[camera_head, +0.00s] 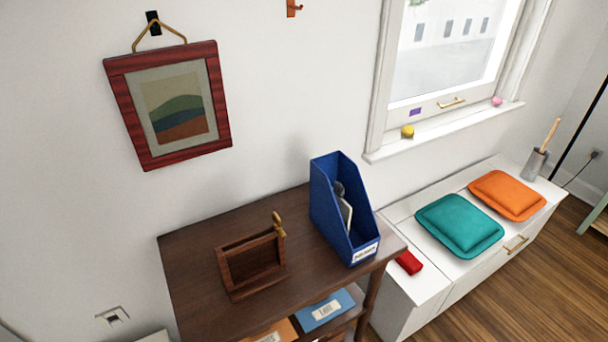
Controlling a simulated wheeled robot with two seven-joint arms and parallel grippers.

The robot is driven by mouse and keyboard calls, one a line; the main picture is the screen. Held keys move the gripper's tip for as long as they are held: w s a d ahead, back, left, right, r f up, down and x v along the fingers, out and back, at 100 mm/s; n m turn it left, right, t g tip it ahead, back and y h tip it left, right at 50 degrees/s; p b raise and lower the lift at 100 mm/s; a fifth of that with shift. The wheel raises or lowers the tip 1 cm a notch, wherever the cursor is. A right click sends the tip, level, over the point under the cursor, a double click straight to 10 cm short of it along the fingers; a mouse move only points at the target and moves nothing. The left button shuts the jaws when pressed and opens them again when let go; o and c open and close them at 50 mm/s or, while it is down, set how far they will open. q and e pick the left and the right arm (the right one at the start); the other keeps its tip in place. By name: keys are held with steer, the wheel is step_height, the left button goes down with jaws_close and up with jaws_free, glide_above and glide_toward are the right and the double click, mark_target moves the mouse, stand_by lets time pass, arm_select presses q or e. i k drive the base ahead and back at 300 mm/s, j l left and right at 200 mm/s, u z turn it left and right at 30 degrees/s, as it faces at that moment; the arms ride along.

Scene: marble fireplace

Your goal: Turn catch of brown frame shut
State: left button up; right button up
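The brown frame (251,285) stands on the dark wooden table (190,267), left of the blue file holder. Its brass catch (278,224) sits at the frame's upper right corner and sticks up above the top edge. The frame's inside looks dark brown, with no picture showing. Neither of my grippers is in the head view.
A blue file holder (326,206) stands right of the frame on the table. A red-framed picture (113,81) hangs on the wall. A white bench (447,272) with teal (459,224) and orange (507,195) cushions stands at right. The tabletop left of the frame is clear.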

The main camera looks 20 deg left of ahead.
mark_target(277, 223)
steer(key=u, duration=1)
